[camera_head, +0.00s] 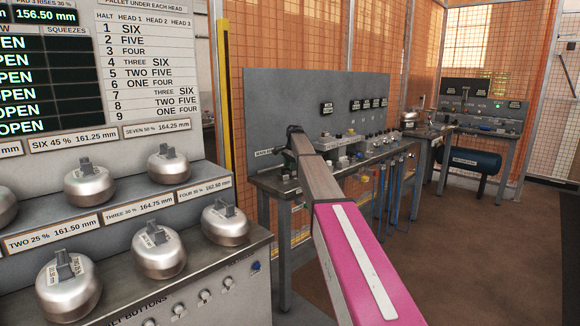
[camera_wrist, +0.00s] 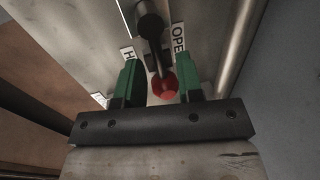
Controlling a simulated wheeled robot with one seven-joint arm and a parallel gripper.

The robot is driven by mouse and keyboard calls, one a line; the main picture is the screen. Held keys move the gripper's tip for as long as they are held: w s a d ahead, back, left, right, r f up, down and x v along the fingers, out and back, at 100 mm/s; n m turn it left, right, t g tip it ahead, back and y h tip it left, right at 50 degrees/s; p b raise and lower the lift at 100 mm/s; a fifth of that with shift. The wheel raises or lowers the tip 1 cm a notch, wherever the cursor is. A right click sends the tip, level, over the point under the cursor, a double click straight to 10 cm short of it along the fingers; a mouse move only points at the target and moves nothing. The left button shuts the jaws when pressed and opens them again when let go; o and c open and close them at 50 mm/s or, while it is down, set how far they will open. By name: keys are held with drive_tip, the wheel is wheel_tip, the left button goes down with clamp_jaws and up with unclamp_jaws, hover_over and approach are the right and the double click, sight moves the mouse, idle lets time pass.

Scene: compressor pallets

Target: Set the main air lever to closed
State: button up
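The main air lever shows in the wrist view as a dark round pivot (camera_wrist: 150,24) with a thin arm ending in a red knob (camera_wrist: 164,88). It sits by a label reading OPEN (camera_wrist: 178,38). A second label, starting with H (camera_wrist: 128,54), is to its left, and a third label (camera_wrist: 100,99), unreadable, is further left. My gripper (camera_wrist: 160,75) has its two green fingers apart, one on each side of the red knob. A gap shows on the knob's left; contact on the right is unclear. In the head view my gripper (camera_head: 293,138) is at the left end of the far bench; the lever is hidden there.
The far bench (camera_head: 268,184) carries a grey back panel (camera_head: 285,95) and several fittings, with blue hoses hanging below. A nearer bench with metal weights (camera_head: 160,250) stands at the left. Another bench with a blue tank (camera_head: 475,160) is at the right. The brown floor (camera_head: 490,250) is clear.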

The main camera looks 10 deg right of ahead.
clamp_jaws()
